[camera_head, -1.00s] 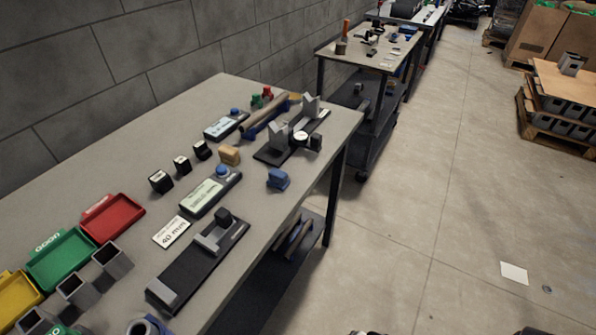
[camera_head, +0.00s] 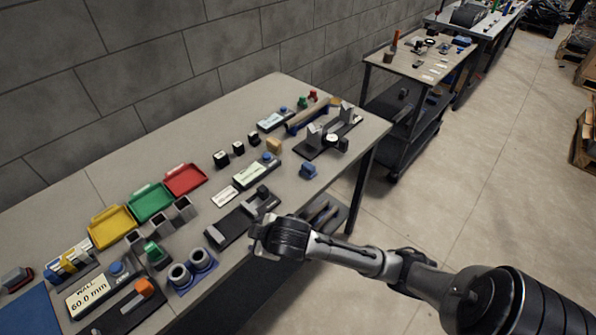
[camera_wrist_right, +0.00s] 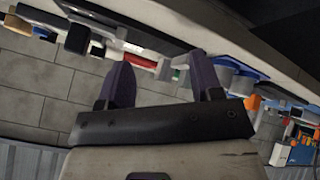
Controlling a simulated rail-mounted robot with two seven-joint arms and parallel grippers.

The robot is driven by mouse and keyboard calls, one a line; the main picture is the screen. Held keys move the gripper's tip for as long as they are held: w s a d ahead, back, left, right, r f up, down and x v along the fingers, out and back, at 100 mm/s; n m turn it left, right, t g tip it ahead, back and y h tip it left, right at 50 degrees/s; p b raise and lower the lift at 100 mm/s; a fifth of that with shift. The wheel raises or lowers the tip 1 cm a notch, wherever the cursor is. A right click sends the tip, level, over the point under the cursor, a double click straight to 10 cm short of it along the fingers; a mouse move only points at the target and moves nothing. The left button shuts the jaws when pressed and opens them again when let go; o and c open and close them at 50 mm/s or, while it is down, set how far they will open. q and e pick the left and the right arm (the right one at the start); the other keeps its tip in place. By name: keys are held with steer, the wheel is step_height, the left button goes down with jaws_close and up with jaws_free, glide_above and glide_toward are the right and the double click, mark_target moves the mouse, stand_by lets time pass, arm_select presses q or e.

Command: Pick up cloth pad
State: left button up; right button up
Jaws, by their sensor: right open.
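I cannot tell for sure which thing is the cloth pad. Candidates are a small blue piece (camera_head: 308,171) near the table's right front edge and a small tan block (camera_head: 273,146) behind it to the left. A flat blue mat (camera_head: 32,312) lies at the lower left. My right gripper (camera_head: 257,236) is over the table's front edge, beside a dark fixture, apart from both small pieces. In the right wrist view its two fingers (camera_wrist_right: 162,78) are spread with nothing held between them. My left gripper is not in view.
The workbench (camera_head: 85,190) holds red (camera_head: 185,179), green (camera_head: 150,202) and yellow (camera_head: 109,227) trays, several displays, a dark fixture (camera_head: 235,222) and blue-based rings (camera_head: 192,270). A grey block wall (camera_head: 150,75) stands behind. A second cart (camera_head: 418,65) stands beyond the far end.

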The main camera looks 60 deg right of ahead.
steer(key=w+d+r+h, duration=0.1)
steer(key=w+d+r, duration=0.5)
steer(key=w+d, duration=0.1)
step_height(320, 180, up, 4)
steer(key=m+g+y+p, duration=0.2)
steer(key=m+g+y, duration=0.1)
steer(key=m+g, duration=0.45)
glide_above(309, 165)
steer(key=shift+n, duration=0.25)
step_height(309, 165, down, 7)
steer(key=shift+b, duration=0.5)
steer(key=shift+f, duration=0.75)
step_height(309, 165, down, 5)
steer(key=shift+r+b, duration=0.2)
steer(key=shift+b, duration=0.55)
steer(key=shift+f, duration=0.2)
steer(key=shift+c, duration=0.3)
